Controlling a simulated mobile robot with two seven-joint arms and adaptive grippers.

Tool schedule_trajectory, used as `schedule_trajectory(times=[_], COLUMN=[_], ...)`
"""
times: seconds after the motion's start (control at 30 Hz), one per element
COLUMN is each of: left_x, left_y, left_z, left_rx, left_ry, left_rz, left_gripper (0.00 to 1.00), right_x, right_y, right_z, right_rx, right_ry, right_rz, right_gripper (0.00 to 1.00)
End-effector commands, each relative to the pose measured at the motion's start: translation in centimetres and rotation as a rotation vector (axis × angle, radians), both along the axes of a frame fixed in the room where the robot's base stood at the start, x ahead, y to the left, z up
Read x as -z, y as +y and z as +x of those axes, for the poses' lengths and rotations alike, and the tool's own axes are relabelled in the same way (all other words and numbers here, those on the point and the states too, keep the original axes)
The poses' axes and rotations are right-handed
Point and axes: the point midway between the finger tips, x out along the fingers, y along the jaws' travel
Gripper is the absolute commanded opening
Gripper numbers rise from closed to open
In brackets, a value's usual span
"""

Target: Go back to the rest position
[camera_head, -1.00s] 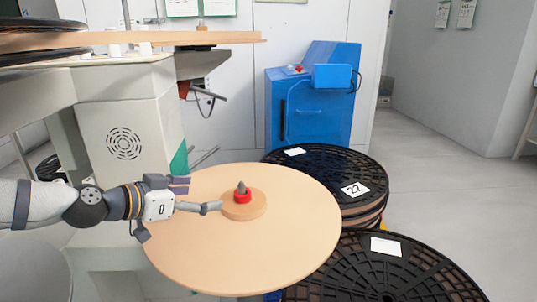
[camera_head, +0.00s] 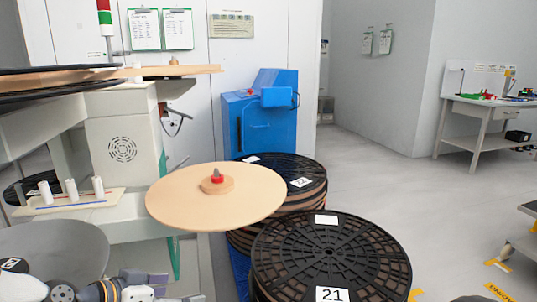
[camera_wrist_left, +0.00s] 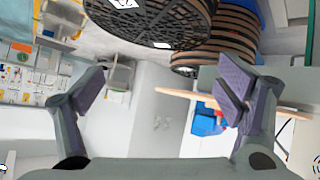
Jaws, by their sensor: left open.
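My left gripper (camera_head: 160,287) is low at the bottom left of the head view, below the wooden disc and apart from it. In the left wrist view its two fingers (camera_wrist_left: 165,88) are spread wide with nothing between them. The round wooden disc (camera_head: 185,206) with a small hub and red collar (camera_head: 217,181) sits beside the white machine (camera_head: 124,130). My right gripper is in neither view.
Stacks of black reels (camera_head: 332,260) stand on the floor right of the disc, one labelled 21. A blue cabinet (camera_head: 262,115) is behind. A board with white pegs (camera_head: 72,195) is at left. A workbench (camera_head: 480,120) is far right. Open floor lies between.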

Motion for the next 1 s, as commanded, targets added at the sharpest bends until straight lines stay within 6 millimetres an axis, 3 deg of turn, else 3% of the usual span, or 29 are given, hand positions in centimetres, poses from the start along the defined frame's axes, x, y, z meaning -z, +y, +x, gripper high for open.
schedule_trajectory(times=[0.1, 0.17, 0.23, 0.3, 0.4, 0.5, 0.6, 0.7, 1.0], left_x=[5.0, 7.6, 10.3, 12.2, 13.2, 12.7, 11.8, 11.3, 11.3], left_y=[-3.6, -4.8, -5.5, -5.1, -3.0, 0.1, 2.7, 4.0, 4.1], left_z=[-7.0, -11.5, -17.6, -24.3, -33.3, -40.1, -44.0, -45.7, -46.0], left_rx=[0.003, -0.011, -0.042, -0.088, -0.176, -0.268, -0.336, -0.369, -0.375], left_ry=[0.23, 0.362, 0.526, 0.686, 0.876, 0.995, 1.053, 1.076, 1.08], left_rz=[-0.011, -0.004, 0.025, 0.077, 0.188, 0.312, 0.406, 0.453, 0.459], left_gripper=[0.86, 0.86, 0.86, 0.86, 0.86, 0.86, 0.86, 0.86, 0.86], right_x=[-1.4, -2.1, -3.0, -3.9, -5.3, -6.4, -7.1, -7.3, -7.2], right_y=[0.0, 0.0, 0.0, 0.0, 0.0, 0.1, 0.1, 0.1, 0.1], right_z=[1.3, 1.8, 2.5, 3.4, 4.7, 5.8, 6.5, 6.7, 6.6], right_rx=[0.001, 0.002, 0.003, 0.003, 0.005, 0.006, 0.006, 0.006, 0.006], right_ry=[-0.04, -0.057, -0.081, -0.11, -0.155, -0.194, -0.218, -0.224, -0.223], right_rz=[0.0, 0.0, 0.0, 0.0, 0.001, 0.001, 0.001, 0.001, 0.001], right_gripper=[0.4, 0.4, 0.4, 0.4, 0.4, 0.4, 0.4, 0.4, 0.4])
